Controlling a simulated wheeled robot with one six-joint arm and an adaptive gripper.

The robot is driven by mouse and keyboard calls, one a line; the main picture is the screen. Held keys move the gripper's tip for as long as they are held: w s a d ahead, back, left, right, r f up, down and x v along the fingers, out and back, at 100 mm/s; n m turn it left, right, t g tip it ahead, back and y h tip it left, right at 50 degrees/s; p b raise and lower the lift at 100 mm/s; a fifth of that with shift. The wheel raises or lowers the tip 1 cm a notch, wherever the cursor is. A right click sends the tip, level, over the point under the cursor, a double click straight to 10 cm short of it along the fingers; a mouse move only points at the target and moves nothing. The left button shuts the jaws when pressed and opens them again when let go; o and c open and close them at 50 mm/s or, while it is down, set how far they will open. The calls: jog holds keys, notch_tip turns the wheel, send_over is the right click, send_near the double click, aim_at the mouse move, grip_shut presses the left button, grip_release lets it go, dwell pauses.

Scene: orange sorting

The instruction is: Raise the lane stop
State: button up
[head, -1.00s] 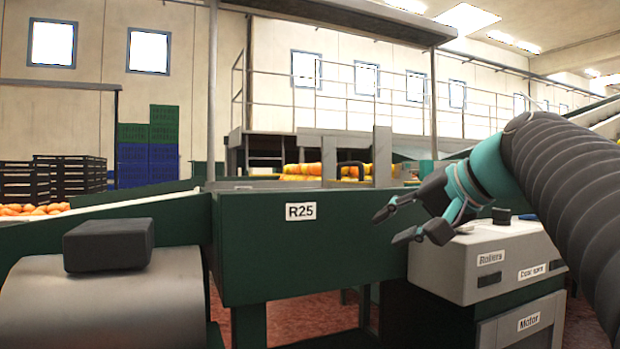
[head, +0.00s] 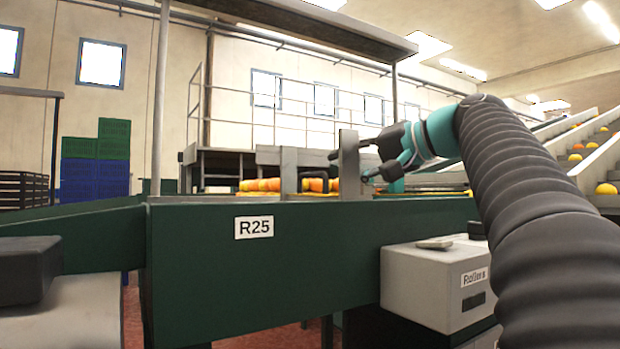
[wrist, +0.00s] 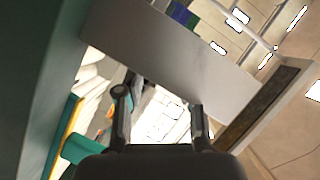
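I cannot tell for certain which part is the lane stop. Two grey upright plates stand on the green R25 machine in the head view, a left one (head: 288,171) and a right one (head: 348,168). A dark bar or handle (head: 318,175) shows low between them, over the oranges. My gripper (head: 352,165) is open and empty, in front of or beside the right plate; the depth between them is unclear. In the wrist view my gripper's fingers (wrist: 160,115) are apart with nothing between them, and a broad grey plate (wrist: 165,48) crosses close beyond them.
The green side panel (head: 270,265) carries the R25 label. Oranges (head: 262,185) lie on the lane behind the panel. A dark block (head: 28,268) is at lower left. Open air surrounds the plates above.

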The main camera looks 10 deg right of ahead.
aim_at(312, 175)
jog(key=x, duration=0.8)
jog(key=shift+w+a, duration=0.15)
grip_shut()
